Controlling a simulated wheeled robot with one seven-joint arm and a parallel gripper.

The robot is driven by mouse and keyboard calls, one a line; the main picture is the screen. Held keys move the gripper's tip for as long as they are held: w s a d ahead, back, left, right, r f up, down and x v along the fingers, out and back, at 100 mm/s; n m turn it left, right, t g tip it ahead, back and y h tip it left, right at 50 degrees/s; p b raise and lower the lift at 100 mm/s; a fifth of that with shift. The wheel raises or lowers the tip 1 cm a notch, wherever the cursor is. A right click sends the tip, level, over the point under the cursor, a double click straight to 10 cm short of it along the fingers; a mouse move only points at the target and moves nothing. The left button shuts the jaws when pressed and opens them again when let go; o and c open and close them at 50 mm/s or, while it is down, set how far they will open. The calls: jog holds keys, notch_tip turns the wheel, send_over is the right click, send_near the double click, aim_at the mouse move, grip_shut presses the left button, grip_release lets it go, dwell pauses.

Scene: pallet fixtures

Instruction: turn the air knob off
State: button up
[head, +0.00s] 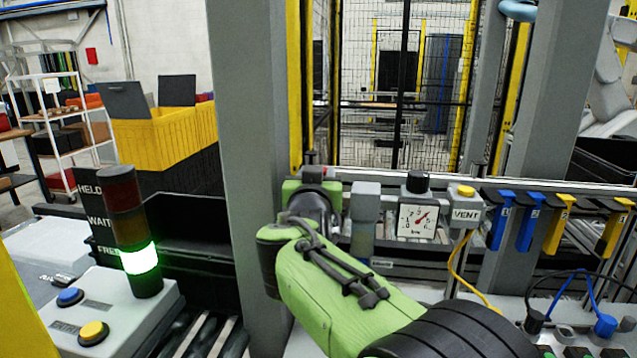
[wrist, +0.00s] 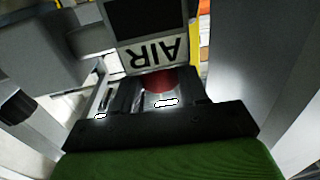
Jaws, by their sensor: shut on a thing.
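The air knob (wrist: 160,80) is a red round piece, seen upside down in the wrist view just below the white AIR label (wrist: 152,55). My gripper (wrist: 150,92) is around the knob and shut on it, its dark fingers on either side. The fingers hide part of the knob, and I cannot tell which way it is turned. In the head view my green arm reaches to the air unit beside the grey post, and the knob is hidden there behind my wrist.
A pressure gauge (head: 417,219) and a VENT box (head: 466,214) with a yellow button stand right of my arm. A grey post (head: 250,150) rises close on the left. The signal tower (head: 132,235) glows green at FREE. Blue and yellow hangers (head: 528,222) are further right.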

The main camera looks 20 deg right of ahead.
jog(key=shift+a+m+g+h, duration=0.15)
jog(key=shift+m+g+h, duration=0.3)
jog(key=shift+h, duration=0.25)
jog(key=o, duration=1.1)
jog(key=shift+c, duration=0.2)
jog(key=b+v, duration=0.1)
jog(key=v, duration=1.4)
jog(key=shift+s+a+b, duration=0.25)
jog(key=shift+a+b, duration=0.05)
jog(key=shift+b, duration=0.05)
jog(key=shift+d+f, duration=0.1)
jog(key=shift+f, duration=0.05)
